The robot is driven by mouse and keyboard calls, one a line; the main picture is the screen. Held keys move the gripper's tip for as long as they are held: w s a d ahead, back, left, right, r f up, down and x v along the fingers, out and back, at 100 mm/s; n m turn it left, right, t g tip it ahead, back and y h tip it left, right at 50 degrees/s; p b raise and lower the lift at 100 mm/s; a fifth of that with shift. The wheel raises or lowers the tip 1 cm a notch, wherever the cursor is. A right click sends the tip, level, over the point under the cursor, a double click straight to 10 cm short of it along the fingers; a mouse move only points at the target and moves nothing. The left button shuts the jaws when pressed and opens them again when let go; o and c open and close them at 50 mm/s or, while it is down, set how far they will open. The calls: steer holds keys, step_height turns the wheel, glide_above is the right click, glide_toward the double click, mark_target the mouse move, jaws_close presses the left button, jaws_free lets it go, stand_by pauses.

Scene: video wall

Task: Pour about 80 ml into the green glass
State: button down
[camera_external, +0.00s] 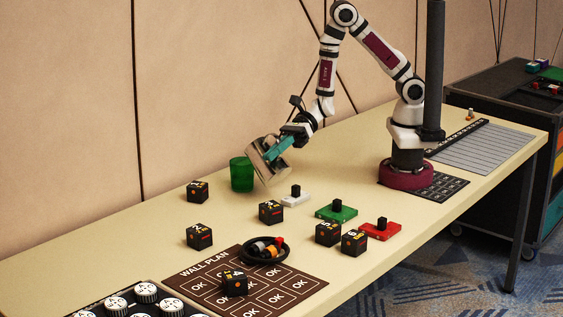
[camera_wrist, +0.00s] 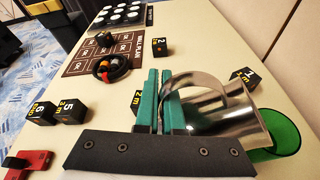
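The green glass (camera_external: 241,174) stands upright on the table; in the wrist view it (camera_wrist: 284,137) is at the lower right, partly hidden by the jug. My gripper (camera_external: 279,149) has teal fingers that also show in the wrist view (camera_wrist: 158,103). It is shut on the handle of a shiny metal jug (camera_external: 262,168), held above the table and tilted toward the glass. In the wrist view the jug (camera_wrist: 232,105) has its mouth end beside the glass. I cannot see any liquid, in the jug, in the glass or falling between them.
Black numbered cubes stand around, one (camera_external: 197,191) left of the glass and one (camera_external: 270,211) in front of the jug. White (camera_external: 295,200), green (camera_external: 337,213) and red (camera_external: 381,229) knobbed blocks lie to the right.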

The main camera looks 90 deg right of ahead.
mark_target(284, 170)
steer(key=shift+s+a+f+n, duration=0.2)
steer(key=shift+f+n, duration=0.1)
steer(key=shift+f, duration=0.2)
steer(key=a+f+n, duration=0.1)
steer(key=s+a+f+n+t+h, duration=0.1)
steer(key=s+n+b, duration=0.1)
steer(key=n, duration=0.1)
steer(key=shift+s+a+f+t+h, duration=0.15)
steer(key=shift+a+f+t+h, duration=0.15)
steer(key=shift+a+f+h, duration=0.1)
steer(key=shift+s+a+f+n+t+h+b, duration=0.15)
steer(key=shift+a+n+t, duration=0.1)
steer(key=shift+n, duration=0.3)
steer(key=shift+s+a+n+t+h+b, duration=0.1)
steer(key=shift+a+n+t+h+b, duration=0.15)
steer(key=shift+n, duration=0.25)
steer(key=shift+s+a+f+n+t+h+b, duration=0.15)
steer(key=shift+n+t, duration=0.15)
steer(key=shift+n, duration=0.25)
steer(key=shift+r, duration=0.15)
